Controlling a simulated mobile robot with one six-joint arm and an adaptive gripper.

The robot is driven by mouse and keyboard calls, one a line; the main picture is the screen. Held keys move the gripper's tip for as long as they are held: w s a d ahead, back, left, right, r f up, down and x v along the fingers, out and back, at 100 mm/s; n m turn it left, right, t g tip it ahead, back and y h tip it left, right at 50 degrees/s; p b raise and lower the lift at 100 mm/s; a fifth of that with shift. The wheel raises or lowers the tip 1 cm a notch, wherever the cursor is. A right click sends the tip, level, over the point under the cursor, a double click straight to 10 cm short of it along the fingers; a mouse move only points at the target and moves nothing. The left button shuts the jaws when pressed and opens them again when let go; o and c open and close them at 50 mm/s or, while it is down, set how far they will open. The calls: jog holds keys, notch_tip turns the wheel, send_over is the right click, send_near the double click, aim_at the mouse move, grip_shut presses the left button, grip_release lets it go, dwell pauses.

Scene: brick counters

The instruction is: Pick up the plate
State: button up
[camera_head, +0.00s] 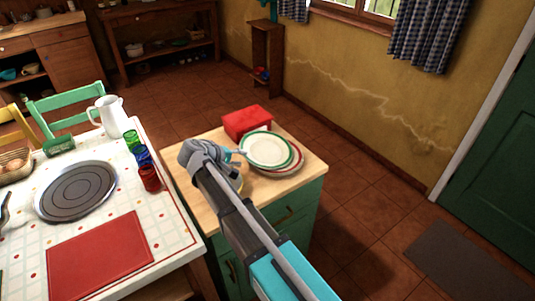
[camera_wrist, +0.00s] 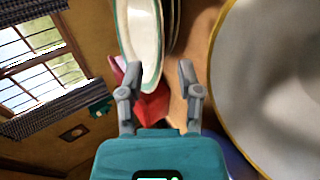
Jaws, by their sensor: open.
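A white oval plate with a green rim (camera_head: 267,149) lies on top of a red-rimmed plate (camera_head: 290,168) on the wooden top of the green cabinet. The green-rimmed plate (camera_wrist: 141,35) also shows in the wrist view, its near end appearing between my fingers. A yellow-rimmed plate (camera_wrist: 275,80) fills the right of the wrist view; in the head view my arm mostly hides it. My gripper (camera_wrist: 157,70) is open and empty, at the left edge of the green-rimmed plate. I cannot tell whether a finger touches the rim.
A red box (camera_head: 246,121) stands behind the plates on the cabinet top (camera_head: 214,140). To the left is a table with red, blue and green cups (camera_head: 149,178), a white pitcher (camera_head: 110,117) and a red mat (camera_head: 100,254).

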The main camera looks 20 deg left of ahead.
jog(key=shift+b+x, duration=0.65)
jog(key=shift+x, duration=0.85)
grip_shut()
